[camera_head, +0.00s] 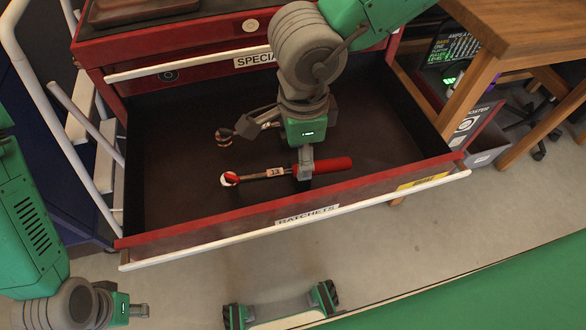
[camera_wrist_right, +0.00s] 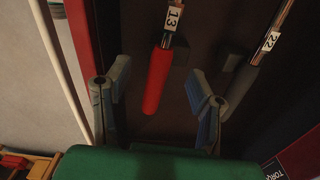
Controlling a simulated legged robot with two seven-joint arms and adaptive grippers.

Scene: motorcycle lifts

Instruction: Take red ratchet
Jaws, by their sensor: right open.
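The red ratchet (camera_head: 328,166) lies in the open drawer, its red handle to the right and its metal head to the left, with a "13" tag on the shaft. In the right wrist view its red handle (camera_wrist_right: 158,82) points toward the space between my fingers. My right gripper (camera_wrist_right: 158,74) is open and empty; in the head view, a finger of the right gripper (camera_head: 305,160) covers part of the handle. I cannot tell whether it touches. My left gripper (camera_head: 138,311) hangs low outside the drawer, at lower left, seen edge-on.
A second ratchet (camera_wrist_right: 272,40) with a "22" tag lies beside the red one, farther from the drawer front. The red drawer front (camera_head: 400,187) labelled "RATCHETS" has a white handle bar. A wooden table (camera_head: 530,25) stands at right. The drawer's right side is clear.

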